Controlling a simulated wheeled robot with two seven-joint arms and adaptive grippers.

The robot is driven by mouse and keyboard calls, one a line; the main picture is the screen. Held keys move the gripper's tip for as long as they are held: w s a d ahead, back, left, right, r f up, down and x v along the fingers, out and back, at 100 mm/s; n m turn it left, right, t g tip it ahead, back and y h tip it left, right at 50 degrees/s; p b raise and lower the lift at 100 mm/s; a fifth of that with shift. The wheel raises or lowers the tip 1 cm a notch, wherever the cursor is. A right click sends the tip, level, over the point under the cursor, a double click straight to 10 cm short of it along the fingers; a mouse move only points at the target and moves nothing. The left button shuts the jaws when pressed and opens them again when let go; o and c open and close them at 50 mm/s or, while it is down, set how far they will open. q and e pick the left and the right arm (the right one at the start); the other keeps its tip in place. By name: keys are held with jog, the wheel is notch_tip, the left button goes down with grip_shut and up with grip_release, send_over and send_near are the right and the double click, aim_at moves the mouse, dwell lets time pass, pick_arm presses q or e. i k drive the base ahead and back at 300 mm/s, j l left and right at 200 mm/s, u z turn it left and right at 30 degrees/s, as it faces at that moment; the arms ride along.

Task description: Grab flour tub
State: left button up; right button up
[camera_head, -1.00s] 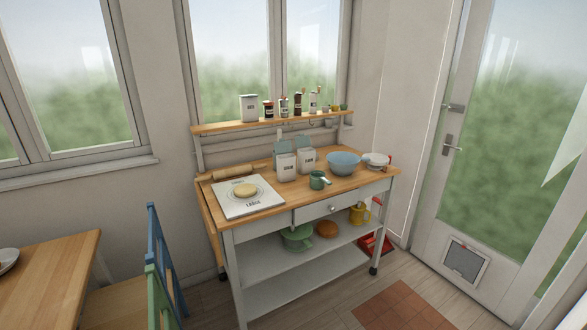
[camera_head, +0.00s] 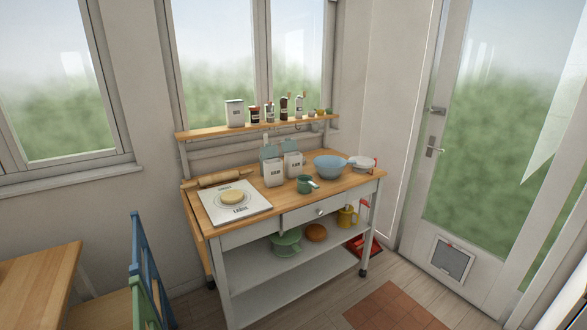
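Two white labelled tubs stand side by side on the wooden worktop of the trolley, a left tub (camera_head: 273,173) and a right tub (camera_head: 293,165). Both seem to have a blue-green lid raised behind them. A third white labelled tub (camera_head: 235,113) stands at the left end of the raised shelf. The lettering is too small to tell surely which one is the flour tub. Neither of my grippers is in view.
On the worktop (camera_head: 262,227) are a white board (camera_head: 215,208) with dough, a rolling pin (camera_head: 220,178), a green cup (camera_head: 304,185) and a blue bowl (camera_head: 328,168). A blue-green chair (camera_head: 143,265) and a wooden table (camera_head: 35,280) stand at the left.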

aim_at(292, 161)
jog(key=l, duration=0.45)
jog(key=i+l, duration=0.15)
jog(key=l, duration=0.15)
jog(key=i+l+u, duration=0.1)
jog(key=l, duration=0.2)
jog(key=i+l, duration=0.1)
jog(key=l, duration=0.2)
jog(key=i+l+u, duration=0.15)
jog(key=i, duration=0.65)
jog(key=i+j, duration=0.25)
jog(key=i+j+u, duration=0.1)
jog(key=i+j, duration=0.2)
jog(key=j, duration=0.2)
